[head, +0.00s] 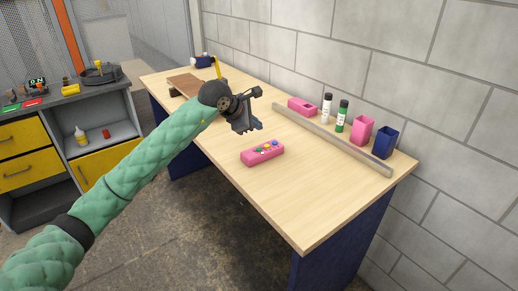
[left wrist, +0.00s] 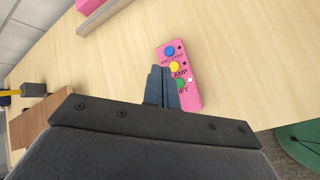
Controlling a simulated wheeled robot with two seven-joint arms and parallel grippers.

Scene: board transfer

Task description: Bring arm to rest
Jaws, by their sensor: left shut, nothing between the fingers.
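My left arm, in a green padded sleeve, reaches over the table in the head view. Its gripper (head: 247,125) is shut and empty above the tabletop. In the left wrist view the closed fingers of the left gripper (left wrist: 160,86) show in front of a pink button box. This pink box (head: 262,153) lies on the table just in front of the gripper, apart from it in the head view. It carries blue, yellow and green buttons, also seen in the left wrist view (left wrist: 187,92). My right gripper is in neither view.
On the wooden table (head: 300,215), a metal rail (head: 335,140) runs before a pink block (head: 302,106), two bottles (head: 342,115), a pink cup (head: 362,130) and a blue cup (head: 385,142). A brown board (head: 187,84) lies at the far left. The near tabletop is clear.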

